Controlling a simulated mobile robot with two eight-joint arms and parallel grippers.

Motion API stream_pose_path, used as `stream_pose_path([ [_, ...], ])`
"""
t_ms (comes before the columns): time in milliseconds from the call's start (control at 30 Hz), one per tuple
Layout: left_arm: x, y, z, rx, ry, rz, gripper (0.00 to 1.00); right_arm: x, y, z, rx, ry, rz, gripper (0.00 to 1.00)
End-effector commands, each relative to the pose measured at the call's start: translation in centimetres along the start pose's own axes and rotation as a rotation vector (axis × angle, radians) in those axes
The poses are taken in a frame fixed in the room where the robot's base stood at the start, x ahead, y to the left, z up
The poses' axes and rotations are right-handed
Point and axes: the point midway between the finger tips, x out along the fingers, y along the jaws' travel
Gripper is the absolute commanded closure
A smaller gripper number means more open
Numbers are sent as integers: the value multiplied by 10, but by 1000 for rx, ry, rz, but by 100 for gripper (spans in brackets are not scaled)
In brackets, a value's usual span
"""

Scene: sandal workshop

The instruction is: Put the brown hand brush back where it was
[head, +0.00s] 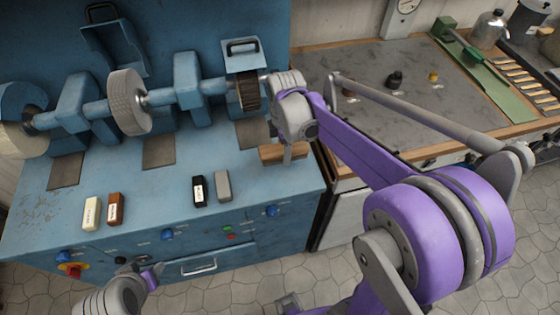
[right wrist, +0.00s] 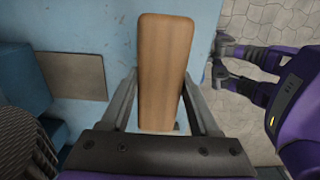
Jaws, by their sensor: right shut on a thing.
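The brown hand brush (head: 284,153) has a plain wooden back and is held just above the right end of the blue machine bench in the head view. In the right wrist view the brush (right wrist: 165,65) lies between the two grey fingers, its wooden face toward the camera. My right gripper (head: 290,152) is shut on it. Any bristles are hidden beneath the wood. I cannot tell whether the brush touches the bench top. My left gripper (head: 138,268) is low at the left, in front of the bench's front panel; its fingers are too small to read.
The blue bench (head: 150,190) carries a grinding wheel (head: 128,102) and a wire wheel (head: 248,92) behind the brush. Several small bars, including a cream one (head: 91,213) and a grey one (head: 222,186), lie near its front edge. A grey-topped worktable (head: 370,75) stands at right.

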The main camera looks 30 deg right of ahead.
Motion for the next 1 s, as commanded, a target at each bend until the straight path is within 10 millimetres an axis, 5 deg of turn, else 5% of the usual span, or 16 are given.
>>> stream_pose_path([
  [500,5,0,5,0,-4,0,50,70,1,0,1,-1,0,82],
  [933,8,0,8,0,-7,0,50,78,0,0,1,-2,-1,82],
  [967,7,0,7,0,-6,0,50,77,0,0,1,-2,0,32],
  [1000,7,0,7,0,-6,0,50,76,0,0,1,-1,0,25],
])
